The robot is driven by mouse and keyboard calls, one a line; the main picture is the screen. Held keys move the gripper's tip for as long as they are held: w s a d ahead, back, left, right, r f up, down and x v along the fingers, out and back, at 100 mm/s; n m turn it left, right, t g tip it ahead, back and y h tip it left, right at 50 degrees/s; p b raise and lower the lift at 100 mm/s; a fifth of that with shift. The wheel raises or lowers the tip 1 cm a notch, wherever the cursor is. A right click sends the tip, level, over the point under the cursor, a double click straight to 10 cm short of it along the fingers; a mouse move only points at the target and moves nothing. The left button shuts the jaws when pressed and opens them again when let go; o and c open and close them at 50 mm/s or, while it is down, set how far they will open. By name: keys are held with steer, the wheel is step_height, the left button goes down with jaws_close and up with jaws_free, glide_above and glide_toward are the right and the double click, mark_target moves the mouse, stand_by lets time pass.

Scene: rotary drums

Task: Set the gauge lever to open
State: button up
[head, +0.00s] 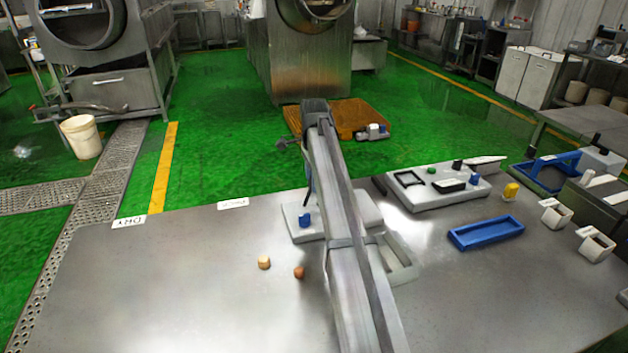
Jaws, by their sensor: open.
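I cannot make out with certainty which part is the gauge lever. A white base plate (365,212) with a small blue knob or handle (305,219) stands at the table's far edge, partly hidden behind my arm. A white control panel (432,198) to its right carries a black frame, a green button, a black display and a small blue knob (475,179). My arm reaches from the bottom of the head view up past the far table edge. My gripper's fingers are hidden behind the arm, so their place relative to these parts does not show.
The metal table (190,290) holds two small brownish pieces (264,262) left of my arm, a blue tray (486,232), a yellow object (511,191) and small white containers (555,213) on the right. A label reading DRY (128,221) lies at the far left edge. The left front is clear.

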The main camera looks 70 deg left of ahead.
steer(key=shift+f, duration=0.4)
jaws_close()
stand_by(0.4)
